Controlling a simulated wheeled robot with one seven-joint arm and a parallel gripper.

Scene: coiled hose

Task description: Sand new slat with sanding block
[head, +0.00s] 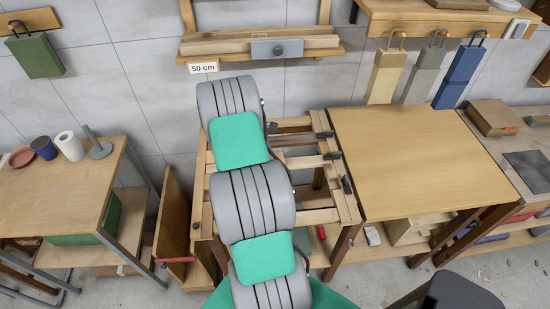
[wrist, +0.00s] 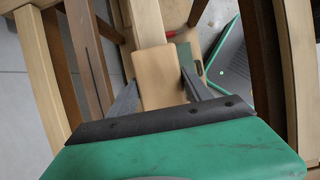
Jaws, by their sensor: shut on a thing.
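In the wrist view my gripper (wrist: 160,90) has its two dark fingers on either side of a tan block (wrist: 166,78), which looks like the sanding block, and is shut on it. A pale wooden slat (wrist: 147,22) runs away from the block toward the top of the picture. The block seems to lie over or against the slat's near end; I cannot tell whether they touch. In the head view my arm hides the gripper, the block and part of the slatted wooden frame (head: 318,216). I cannot tell which slat is the new one.
Dark clamps (head: 332,156) sit on the frame's right side. A bare table (head: 420,150) stands to the right. A side table (head: 60,190) with several small items is at the left.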

